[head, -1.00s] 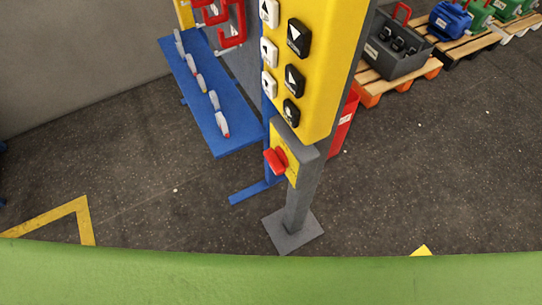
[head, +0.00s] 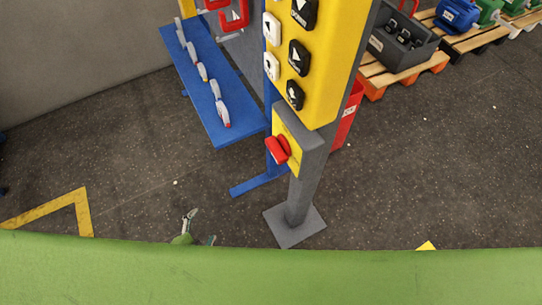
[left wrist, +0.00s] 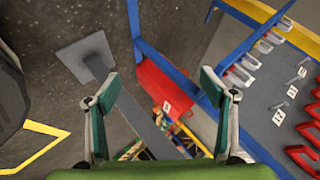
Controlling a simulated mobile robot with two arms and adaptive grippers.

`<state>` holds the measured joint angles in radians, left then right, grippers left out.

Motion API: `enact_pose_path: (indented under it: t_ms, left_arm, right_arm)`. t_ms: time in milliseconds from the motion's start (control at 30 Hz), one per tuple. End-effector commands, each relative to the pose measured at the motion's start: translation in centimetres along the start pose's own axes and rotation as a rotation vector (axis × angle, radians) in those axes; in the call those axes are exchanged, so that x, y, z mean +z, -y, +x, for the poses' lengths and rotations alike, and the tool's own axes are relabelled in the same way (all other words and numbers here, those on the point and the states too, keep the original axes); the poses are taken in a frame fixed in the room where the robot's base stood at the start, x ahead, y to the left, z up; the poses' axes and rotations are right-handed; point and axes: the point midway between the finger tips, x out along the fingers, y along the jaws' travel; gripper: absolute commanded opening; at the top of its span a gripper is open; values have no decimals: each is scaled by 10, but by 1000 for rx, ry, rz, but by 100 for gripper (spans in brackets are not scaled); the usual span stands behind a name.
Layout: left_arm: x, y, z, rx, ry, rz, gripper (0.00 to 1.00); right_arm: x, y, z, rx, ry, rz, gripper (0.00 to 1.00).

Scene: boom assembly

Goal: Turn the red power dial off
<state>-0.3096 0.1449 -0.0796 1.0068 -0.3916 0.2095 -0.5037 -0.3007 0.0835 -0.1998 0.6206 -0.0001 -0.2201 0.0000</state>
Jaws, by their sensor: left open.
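The red power dial (head: 278,150) sits on the yellow face of a grey box on a grey post, below a tall yellow button panel (head: 330,70), in the head view. My left gripper (head: 199,229) shows at the bottom of the head view, low and to the left of the post, apart from the dial. In the left wrist view the left gripper (left wrist: 160,88) is open, with nothing between its fingers. I cannot make out the dial in that view. My right gripper is in neither view.
The post stands on a grey foot plate (head: 295,226). A blue shelf (head: 210,95) with several small tools is left of it, and a red bin (head: 347,115) is behind it. A grey toolbox (head: 402,48) rests on a pallet at right. The floor at left is clear.

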Motion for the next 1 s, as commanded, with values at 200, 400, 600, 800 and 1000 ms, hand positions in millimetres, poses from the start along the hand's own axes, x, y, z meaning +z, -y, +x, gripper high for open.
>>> enact_pose_path:
  t_ms: [200,400,600,800,1000]
  left_arm:
    - [-139,163,-26,-552,-395,963,76]
    - [-225,190,-104,-1008,-554,1761,76]
    - [-248,175,-143,-1232,-607,2163,76]
    - [-263,173,-143,-1264,-612,2217,76]
    - [-298,170,-126,-1265,-612,2211,76]
  right_arm:
    - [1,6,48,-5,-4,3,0]
    - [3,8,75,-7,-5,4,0]
    - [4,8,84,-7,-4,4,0]
    - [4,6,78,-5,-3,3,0]
    - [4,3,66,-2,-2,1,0]
